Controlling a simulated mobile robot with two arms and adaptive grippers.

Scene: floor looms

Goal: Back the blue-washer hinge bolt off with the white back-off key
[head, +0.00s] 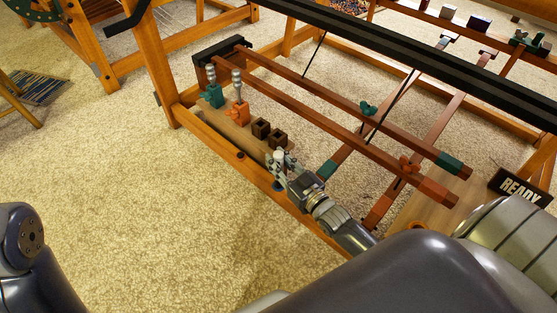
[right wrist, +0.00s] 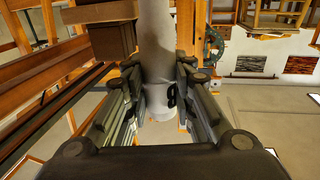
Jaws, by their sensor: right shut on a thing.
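My right gripper (head: 284,172) is at the loom's low front rail, shut on the white back-off key (head: 279,157). In the right wrist view the key (right wrist: 156,60) is a pale upright cylinder between the two fingers (right wrist: 158,100). A small blue disc (head: 278,186), which looks like the blue washer, shows on the rail just below the gripper. The bolt itself is hidden, and I cannot tell whether the key touches it. My left gripper is out of view.
A wooden rack (head: 225,127) on the rail holds a teal-based tool (head: 212,94), an orange-based tool (head: 238,109) and two brown square sockets (head: 262,128). Long brown treadles (head: 330,118) run beside it. A READY sign (head: 520,188) stands at right.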

